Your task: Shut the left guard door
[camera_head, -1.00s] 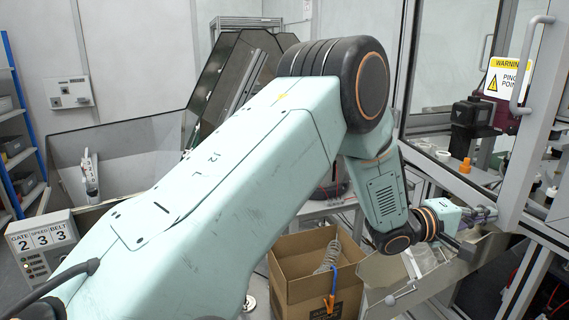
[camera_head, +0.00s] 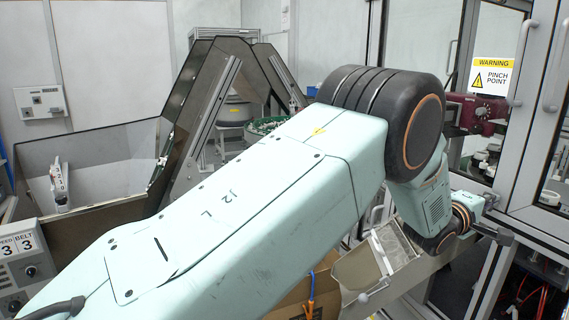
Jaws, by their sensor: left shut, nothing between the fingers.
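The left guard door (camera_head: 520,140) is at the right of the head view. It has a grey frame, clear glass, a bar handle (camera_head: 524,62) and a yellow and white pinch point sign (camera_head: 491,77). Its stile stands close beside the neighbouring door's frame, and it looks shut or nearly shut. Any small gap is too fine to tell. My left gripper (camera_head: 506,237) is shut and empty, low in front of the door's bottom edge. I cannot tell whether it touches the door. My left arm crosses the middle of the view. My right gripper is not in view.
A neighbouring door handle (camera_head: 554,72) is at the far right. A metal chute (camera_head: 385,262) and a cardboard box (camera_head: 290,301) lie below my left arm. A dark hopper conveyor (camera_head: 190,105) stands behind it. A control box (camera_head: 22,262) is at lower left.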

